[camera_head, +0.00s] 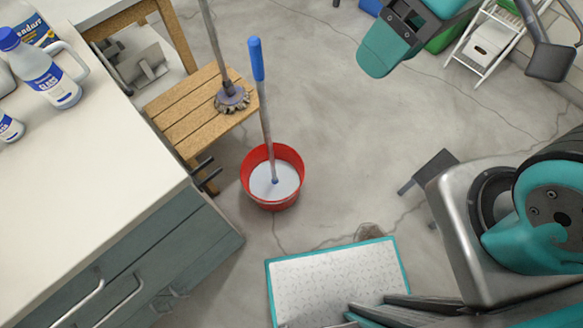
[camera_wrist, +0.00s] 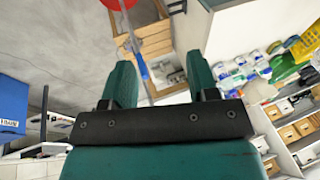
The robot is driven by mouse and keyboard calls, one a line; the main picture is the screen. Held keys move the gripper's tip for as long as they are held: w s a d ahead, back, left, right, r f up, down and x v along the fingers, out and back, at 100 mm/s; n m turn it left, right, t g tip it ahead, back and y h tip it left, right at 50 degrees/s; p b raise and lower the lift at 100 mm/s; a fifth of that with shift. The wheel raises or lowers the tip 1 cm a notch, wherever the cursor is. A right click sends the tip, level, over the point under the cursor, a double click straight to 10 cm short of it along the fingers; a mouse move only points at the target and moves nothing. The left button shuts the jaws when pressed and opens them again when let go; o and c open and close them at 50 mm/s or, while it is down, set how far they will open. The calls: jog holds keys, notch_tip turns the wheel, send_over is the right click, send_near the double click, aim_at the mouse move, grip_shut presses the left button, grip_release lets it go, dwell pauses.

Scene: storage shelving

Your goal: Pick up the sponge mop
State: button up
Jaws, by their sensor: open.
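A mop with a blue grip and a grey shaft (camera_head: 265,120) leans upright in a red bucket (camera_head: 273,201). Its lower end is hidden in the pale liquid. A second mop with a dark grey, stringy head (camera_head: 232,99) rests on the slatted wooden stool. In the wrist view my gripper (camera_wrist: 160,80) is open, with nothing visible held between its teal fingers. The blue grip (camera_wrist: 142,66) shows beyond the fingers, between them in the picture. In the head view, teal parts of my arm are well to the right of the mop, apart from it.
A white counter (camera_head: 90,165) with bottles (camera_head: 50,75) and drawers stands at the left. The wooden stool (camera_head: 185,105) is close behind the bucket. A teal-edged white panel (camera_head: 335,282) lies in front. Grey floor (camera_head: 330,130) is open right of the bucket.

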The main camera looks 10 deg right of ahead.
jog(key=w+f+m+t+b, duration=0.1)
jog(key=w+f+t+b, duration=0.15)
jog(key=f+b, duration=0.5)
jog(key=w+f+m+t+b, duration=0.1)
jog(key=w+f+b, duration=0.2)
jog(key=f+b, duration=0.4)
jog(key=t+y+b, duration=0.3)
jog(key=t+b, duration=1)
jog(key=b, duration=2)
send_near(263, 88)
jog(key=p+x, duration=0.7)
jog(key=p, duration=0.8)
jog(key=shift+d, duration=0.1)
jog(key=shift+w+p, duration=0.45)
jog(key=p+x, duration=0.3)
jog(key=x, duration=0.1)
jog(key=shift+a+p, duration=0.3)
jog(key=shift+p, duration=0.05)
jog(key=shift+w+a+f, duration=0.2)
jog(key=shift+w, duration=0.25)
grip_shut()
